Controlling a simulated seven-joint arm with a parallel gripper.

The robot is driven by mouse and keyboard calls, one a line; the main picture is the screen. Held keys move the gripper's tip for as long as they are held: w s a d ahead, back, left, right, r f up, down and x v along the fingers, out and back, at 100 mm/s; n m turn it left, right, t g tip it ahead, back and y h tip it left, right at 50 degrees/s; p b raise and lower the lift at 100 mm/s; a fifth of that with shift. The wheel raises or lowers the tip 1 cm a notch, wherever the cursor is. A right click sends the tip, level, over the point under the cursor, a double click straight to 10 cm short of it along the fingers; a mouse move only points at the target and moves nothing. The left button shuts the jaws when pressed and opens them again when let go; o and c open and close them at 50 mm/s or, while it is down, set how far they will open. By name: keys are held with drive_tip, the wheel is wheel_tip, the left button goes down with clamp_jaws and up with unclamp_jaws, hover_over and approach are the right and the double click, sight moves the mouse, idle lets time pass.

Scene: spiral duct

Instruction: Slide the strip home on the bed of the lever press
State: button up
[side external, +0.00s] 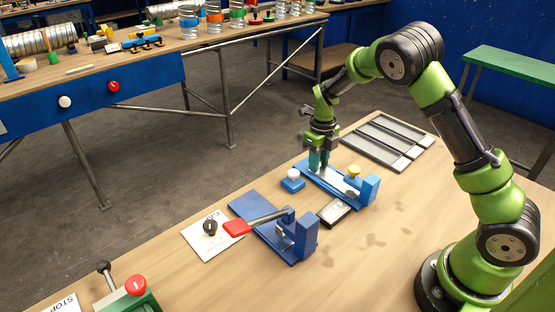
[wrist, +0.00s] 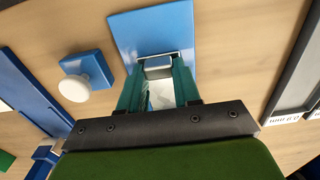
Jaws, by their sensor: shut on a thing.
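My gripper (side external: 321,168) points down over a light blue bed (side external: 318,176) with an upright block at its right end and a yellow knob (side external: 353,171). In the wrist view the green fingertips (wrist: 158,85) close on a pale strip (wrist: 160,95), beside a small metal-framed piece (wrist: 157,66) on the light blue plate (wrist: 140,30). The fingers hide much of the strip, and I cannot tell how far along the bed it lies. A darker blue lever press (side external: 302,238) with a red-handled lever (side external: 238,228) stands nearer the camera, apart from my gripper.
A blue block with a white knob (side external: 292,176) stands close left of my gripper; its knob shows in the wrist view (wrist: 74,89). A grey slotted tray (side external: 372,151) lies behind. A dark framed plate (side external: 334,212) lies between the fixtures. A white card (side external: 203,243) lies left.

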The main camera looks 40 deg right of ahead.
drive_tip(key=shift+w+r, duration=0.15)
drive_tip(key=shift+w, duration=2.6)
wheel_tip(320, 180, up, 7)
drive_tip(key=shift+a, duration=0.1)
approach(254, 208)
drive_tip(key=w, duration=0.5)
drive_tip(key=shift+f, duration=2.8)
drive_tip(key=shift+s+f, duration=0.1)
drive_tip(key=shift+s, duration=0.05)
drive_tip(key=shift+s+f, duration=0.15)
drive_tip(key=shift+s, duration=2.2)
